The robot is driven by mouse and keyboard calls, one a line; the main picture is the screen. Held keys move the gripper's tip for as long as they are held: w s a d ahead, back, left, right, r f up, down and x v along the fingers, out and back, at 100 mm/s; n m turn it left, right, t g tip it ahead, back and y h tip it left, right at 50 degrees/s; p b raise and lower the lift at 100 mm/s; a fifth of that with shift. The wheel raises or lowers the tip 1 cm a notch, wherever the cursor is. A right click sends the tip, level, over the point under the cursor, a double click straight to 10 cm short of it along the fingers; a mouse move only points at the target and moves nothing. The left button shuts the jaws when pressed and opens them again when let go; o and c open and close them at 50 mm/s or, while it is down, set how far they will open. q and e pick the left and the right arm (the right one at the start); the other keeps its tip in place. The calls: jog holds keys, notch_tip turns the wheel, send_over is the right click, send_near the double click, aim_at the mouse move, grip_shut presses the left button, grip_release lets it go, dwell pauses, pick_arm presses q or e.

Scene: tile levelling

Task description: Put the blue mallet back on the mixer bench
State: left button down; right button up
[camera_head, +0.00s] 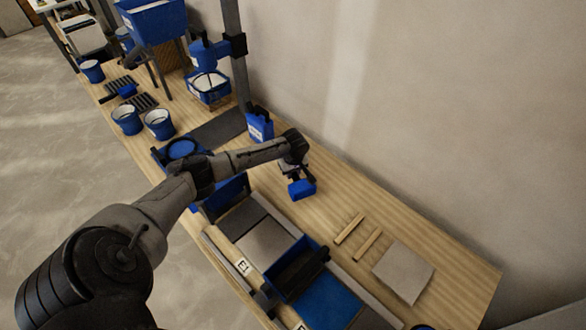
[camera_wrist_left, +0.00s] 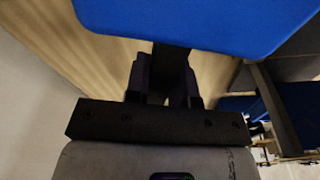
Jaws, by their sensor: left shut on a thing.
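The blue mallet shows its blue head (camera_head: 302,189) just below my left gripper (camera_head: 292,168) in the head view. In the left wrist view the blue head (camera_wrist_left: 185,22) fills the top, and the fingers (camera_wrist_left: 163,82) are closed around its dark handle. The mallet is over the wooden bench (camera_head: 345,190), between a blue jug and the tile bed; I cannot tell how far above the wood it is. The blue mixer (camera_head: 205,58) stands on a post farther up the bench. My right gripper is not in view.
Blue buckets (camera_head: 159,124) and a dark mat (camera_head: 217,129) lie toward the far end. The blue jug (camera_head: 260,124) stands by the wall. Two wooden strips (camera_head: 358,236) and a grey tile (camera_head: 403,271) lie to the right. Bare wood runs along the wall.

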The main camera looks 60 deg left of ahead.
pick_arm(q)
jog(key=shift+d+n, duration=0.25)
jog(key=shift+n, duration=0.05)
jog(key=shift+a, duration=0.1)
jog(key=shift+a+n, duration=0.3)
jog(key=shift+a, duration=0.05)
jog(key=shift+f+b, duration=0.2)
jog(key=shift+b, duration=0.2)
jog(key=shift+d+f+b, duration=0.15)
jog(key=shift+f+b, duration=0.35)
jog(key=shift+b, duration=0.1)
notch_tip(320, 180, down, 5)
jog(key=b, duration=0.7)
jog(key=shift+f+b, duration=0.1)
jog(key=shift+b, duration=0.25)
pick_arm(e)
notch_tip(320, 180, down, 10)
pick_arm(q)
jog(key=shift+f, duration=0.6)
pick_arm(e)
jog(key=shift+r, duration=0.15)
pick_arm(q)
jog(key=c, duration=1)
grip_release()
jog(key=shift+o, duration=0.6)
jog(key=shift+s, duration=0.1)
